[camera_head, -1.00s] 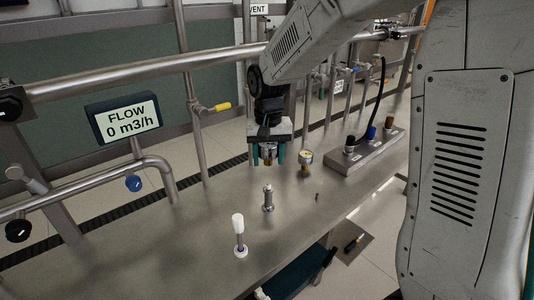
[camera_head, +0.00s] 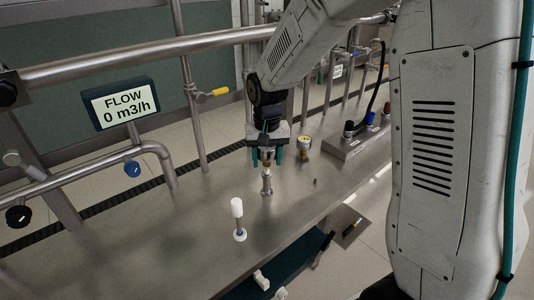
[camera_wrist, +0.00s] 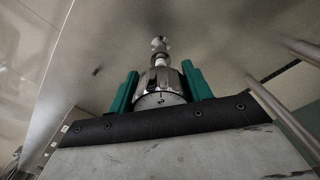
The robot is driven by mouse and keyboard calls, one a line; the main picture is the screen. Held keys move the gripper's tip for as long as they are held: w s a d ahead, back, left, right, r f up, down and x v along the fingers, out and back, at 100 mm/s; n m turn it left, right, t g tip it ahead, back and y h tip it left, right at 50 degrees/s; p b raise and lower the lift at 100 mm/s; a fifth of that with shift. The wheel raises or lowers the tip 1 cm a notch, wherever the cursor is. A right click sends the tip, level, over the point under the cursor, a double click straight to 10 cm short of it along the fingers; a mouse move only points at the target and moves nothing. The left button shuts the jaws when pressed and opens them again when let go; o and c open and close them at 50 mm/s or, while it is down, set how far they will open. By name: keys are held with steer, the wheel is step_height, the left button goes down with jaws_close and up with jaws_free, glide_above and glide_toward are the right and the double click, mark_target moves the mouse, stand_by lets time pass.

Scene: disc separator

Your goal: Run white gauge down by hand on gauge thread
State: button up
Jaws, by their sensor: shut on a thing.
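My gripper (camera_head: 266,156) points down over the bench, its two green fingers shut on the white gauge (camera_head: 267,166). In the wrist view the gauge (camera_wrist: 160,87) is a shiny metal body with a pale band, between the green fingertips (camera_wrist: 160,84). The gauge thread (camera_head: 267,184) is an upright metal stub on the bench, directly under the gauge. In the wrist view it shows beyond the gauge's end (camera_wrist: 158,43). The gauge's lower end is at the stub's top; I cannot tell how far the threads are engaged. The gauge's face is mostly hidden.
A white-capped post (camera_head: 238,209) stands nearer, to the left. A metal block with knobs (camera_head: 357,143) is at the back right. The flow display (camera_head: 125,103) and pipes are at left.

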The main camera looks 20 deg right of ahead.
steer(key=n, duration=0.6)
steer(key=shift+d+n, duration=0.2)
steer(key=shift+n, duration=0.1)
steer(key=n, duration=0.7)
steer(key=shift+w+d, duration=0.1)
steer(key=shift+f, duration=0.85)
steer(key=shift+m, duration=1.7)
steer(key=shift+m, duration=1.6)
steer(key=shift+c, duration=0.4)
